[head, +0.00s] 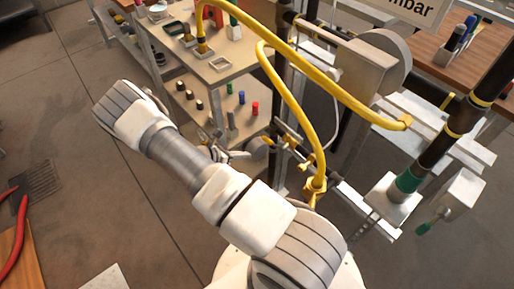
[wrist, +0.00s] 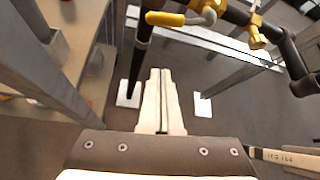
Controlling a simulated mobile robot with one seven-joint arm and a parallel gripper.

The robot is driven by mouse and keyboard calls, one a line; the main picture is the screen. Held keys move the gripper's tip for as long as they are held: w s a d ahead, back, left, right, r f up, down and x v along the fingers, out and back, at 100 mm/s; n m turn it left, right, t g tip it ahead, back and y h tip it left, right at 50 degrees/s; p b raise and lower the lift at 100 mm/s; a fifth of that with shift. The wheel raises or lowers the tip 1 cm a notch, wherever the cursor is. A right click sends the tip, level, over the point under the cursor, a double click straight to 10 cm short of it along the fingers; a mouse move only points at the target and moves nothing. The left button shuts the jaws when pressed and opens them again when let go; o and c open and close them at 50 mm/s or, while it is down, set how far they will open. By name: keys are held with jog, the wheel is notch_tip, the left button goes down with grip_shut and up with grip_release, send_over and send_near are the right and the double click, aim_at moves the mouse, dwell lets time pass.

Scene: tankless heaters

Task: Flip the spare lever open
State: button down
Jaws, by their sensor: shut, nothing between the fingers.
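In the wrist view a yellow lever handle (wrist: 165,18) sits on a valve on dark pipework at the top. A second brass-yellow valve part (wrist: 257,32) is further right on the same pipework. No label shows which of them is the spare lever. My gripper (wrist: 161,72) is shut and empty, its pale fingers together and pointing up the picture. In that view the tips lie below the yellow handle, with a visible gap. In the head view my arm hides much of the middle, and I cannot clearly make out my gripper or the lever there.
Yellow hoses (head: 340,88) arch over the pipe stand in the head view. A thick black pipe (head: 462,118) slants at right. A shelf cart (head: 205,68) with small coloured parts stands at the back. A grey post (wrist: 48,65) is left of my fingers.

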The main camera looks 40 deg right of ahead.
aim_at(273, 143)
jog(key=d+f+b, duration=0.1)
jog(key=d+b, duration=0.1)
jog(key=d, duration=0.6)
jog(key=shift+w+d+f, duration=0.15)
jog(key=shift+w+d, duration=0.05)
jog(key=shift+d, duration=0.15)
jog(key=shift+w+r+p, duration=0.2)
jog(key=shift+r+p, duration=0.25)
jog(key=shift+r, duration=0.45)
jog(key=shift+f, duration=0.1)
